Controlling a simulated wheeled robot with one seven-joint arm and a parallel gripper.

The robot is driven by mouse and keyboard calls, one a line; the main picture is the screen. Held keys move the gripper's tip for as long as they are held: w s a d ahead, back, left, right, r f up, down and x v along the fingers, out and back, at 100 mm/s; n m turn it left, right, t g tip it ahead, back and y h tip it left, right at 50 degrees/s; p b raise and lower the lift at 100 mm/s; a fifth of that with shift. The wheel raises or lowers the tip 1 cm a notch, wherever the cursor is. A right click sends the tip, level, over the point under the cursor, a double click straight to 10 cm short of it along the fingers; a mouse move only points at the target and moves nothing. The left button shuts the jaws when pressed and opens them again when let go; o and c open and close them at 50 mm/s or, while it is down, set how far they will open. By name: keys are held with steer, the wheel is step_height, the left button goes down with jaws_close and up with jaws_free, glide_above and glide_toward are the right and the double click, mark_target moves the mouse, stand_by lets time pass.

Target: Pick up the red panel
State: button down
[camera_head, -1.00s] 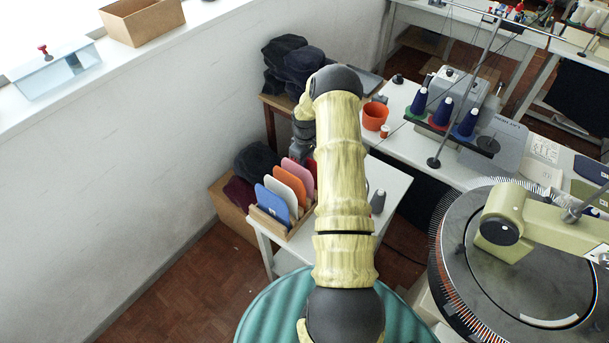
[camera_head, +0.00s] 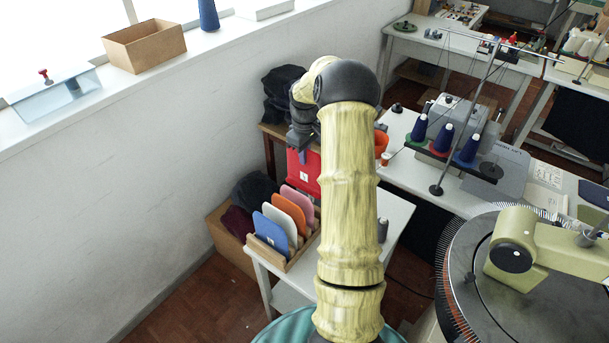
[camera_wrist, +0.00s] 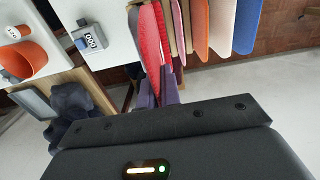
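The red panel (camera_head: 304,174) is held upright in the air just behind the wooden rack (camera_head: 296,252), clear of its slots. A small white label shows on its face. My gripper (camera_head: 303,154) is above it and shut on its top edge. In the wrist view, the red panel (camera_wrist: 151,45) stretches away from the purple fingertips (camera_wrist: 158,92), seen nearly edge-on. Part of the panel's right side is near my arm in the head view.
Blue (camera_head: 270,235), white (camera_head: 281,224), orange (camera_head: 289,212) and pink (camera_head: 298,203) panels stand in the rack on a small white table (camera_head: 397,214). Dark folded cloth lies behind and left. An orange pot (camera_head: 381,143) and thread cones stand right of my arm.

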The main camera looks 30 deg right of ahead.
steer(key=shift+r, duration=1.45)
stand_by(0.3)
